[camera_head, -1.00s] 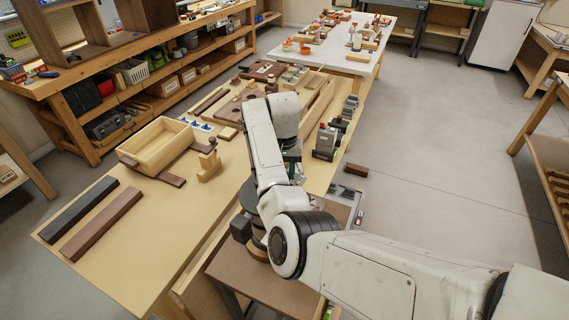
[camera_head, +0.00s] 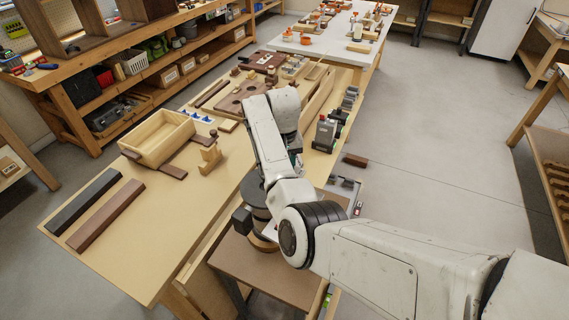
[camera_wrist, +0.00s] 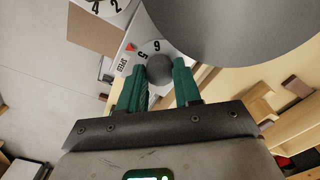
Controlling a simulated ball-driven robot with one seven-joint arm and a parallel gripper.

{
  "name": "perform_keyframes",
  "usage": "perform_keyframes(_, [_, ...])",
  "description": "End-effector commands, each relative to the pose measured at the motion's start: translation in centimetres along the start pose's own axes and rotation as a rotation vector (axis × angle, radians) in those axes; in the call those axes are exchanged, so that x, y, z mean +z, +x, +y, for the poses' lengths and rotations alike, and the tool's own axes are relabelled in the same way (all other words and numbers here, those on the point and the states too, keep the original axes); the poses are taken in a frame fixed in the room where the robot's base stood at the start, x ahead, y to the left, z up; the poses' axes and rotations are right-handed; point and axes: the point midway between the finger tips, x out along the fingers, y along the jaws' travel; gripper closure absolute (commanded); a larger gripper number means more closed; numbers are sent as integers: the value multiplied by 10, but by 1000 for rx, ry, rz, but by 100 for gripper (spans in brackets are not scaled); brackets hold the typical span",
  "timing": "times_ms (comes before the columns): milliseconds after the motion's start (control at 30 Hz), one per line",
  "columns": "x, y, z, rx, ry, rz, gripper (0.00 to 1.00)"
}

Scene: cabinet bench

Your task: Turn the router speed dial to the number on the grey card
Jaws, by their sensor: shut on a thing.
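In the wrist view, my gripper (camera_wrist: 159,70) has its two green fingers on either side of a dark grey round knob (camera_wrist: 159,71) and is shut on it. The knob sits on a white dial face (camera_wrist: 150,50) with the numbers 6 and 5 showing. A red triangle (camera_wrist: 130,47) and a label that seems to read SPEED (camera_wrist: 122,63) are beside it. The rest of the scale is hidden. In the head view my arm hides the gripper and knob. I cannot make out a grey card for sure.
A large grey round body (camera_wrist: 225,25) fills the upper right of the wrist view, close to the fingers. A long bench (camera_head: 130,240) with an open wooden box (camera_head: 158,140) lies left of my arm.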

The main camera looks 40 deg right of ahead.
Motion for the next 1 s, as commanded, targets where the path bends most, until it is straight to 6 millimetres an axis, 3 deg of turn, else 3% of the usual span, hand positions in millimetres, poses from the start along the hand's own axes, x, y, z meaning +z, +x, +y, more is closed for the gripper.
perform_keyframes(33, [-1, -1, 0, -1, 0, 3, 97])
perform_keyframes(67, [-1, -1, 0, -1, 0, 3, 64])
perform_keyframes(133, [-1, -1, 0, -1, 1, 3, 57])
perform_keyframes(533, [-1, -10, 0, -1, 1, 4, 56])
perform_keyframes(1000, [-1, -93, -1, -1, 1, 4, 56])
